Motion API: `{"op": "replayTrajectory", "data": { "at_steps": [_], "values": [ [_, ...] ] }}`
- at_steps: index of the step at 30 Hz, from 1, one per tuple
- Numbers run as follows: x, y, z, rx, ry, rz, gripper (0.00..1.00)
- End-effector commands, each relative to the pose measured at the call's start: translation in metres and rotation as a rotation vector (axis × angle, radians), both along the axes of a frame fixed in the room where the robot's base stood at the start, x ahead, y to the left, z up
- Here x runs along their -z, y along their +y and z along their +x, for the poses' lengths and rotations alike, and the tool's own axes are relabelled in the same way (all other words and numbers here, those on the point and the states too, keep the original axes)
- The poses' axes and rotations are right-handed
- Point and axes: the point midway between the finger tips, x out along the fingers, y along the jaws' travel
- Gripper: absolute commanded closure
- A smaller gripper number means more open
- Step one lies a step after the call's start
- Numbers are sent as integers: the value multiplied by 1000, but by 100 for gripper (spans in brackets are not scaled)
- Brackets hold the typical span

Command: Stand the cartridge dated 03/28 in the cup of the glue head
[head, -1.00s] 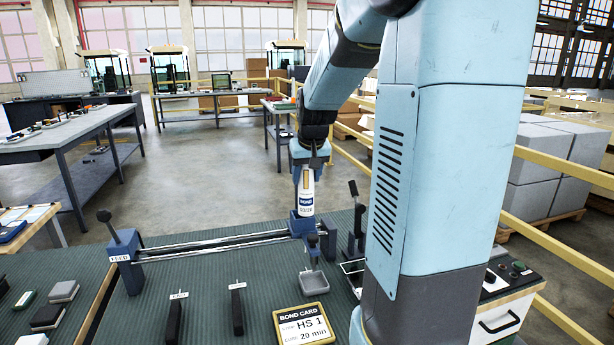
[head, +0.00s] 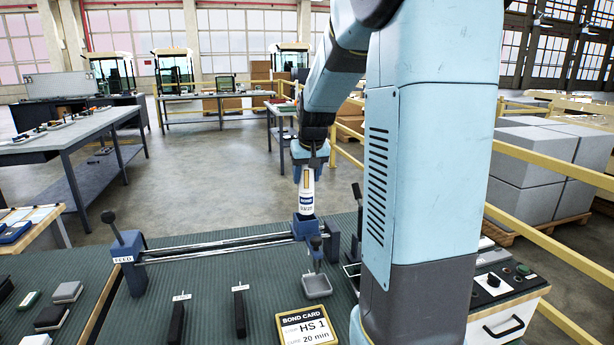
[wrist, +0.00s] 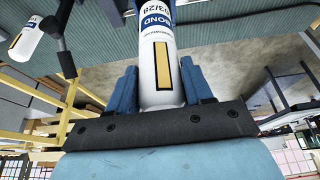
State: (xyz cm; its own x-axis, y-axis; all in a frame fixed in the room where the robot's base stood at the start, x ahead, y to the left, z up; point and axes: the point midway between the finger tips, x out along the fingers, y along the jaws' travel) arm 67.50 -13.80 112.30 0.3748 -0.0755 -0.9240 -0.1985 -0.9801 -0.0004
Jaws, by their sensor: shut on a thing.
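The white cartridge (head: 307,190) with a blue band hangs upright, nose up, in my gripper (head: 308,168). In the wrist view the held cartridge (wrist: 160,60) reads 03/28, and the blue fingers press on both sides of it. In the head view its lower end is at the top of the blue cup of the glue head (head: 306,230), at the right end of the rails. I cannot tell whether the end is inside the cup or just above or behind its rim. The cup's inside is hidden.
A FEED-labelled lever block (head: 128,258) stands at the rails' left end. Another white cartridge (wrist: 28,42) shows in the wrist view. A dark lever stand (head: 357,230) is close on the right.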

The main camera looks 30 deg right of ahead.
Motion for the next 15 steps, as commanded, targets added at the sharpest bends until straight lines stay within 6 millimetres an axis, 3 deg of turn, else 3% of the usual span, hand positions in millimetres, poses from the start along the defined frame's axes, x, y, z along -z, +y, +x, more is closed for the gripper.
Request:
{"op": "replayTrajectory", "data": {
  "at_steps": [15],
  "values": [
    [6,-3,12,1,1,1,94]
  ]
}}
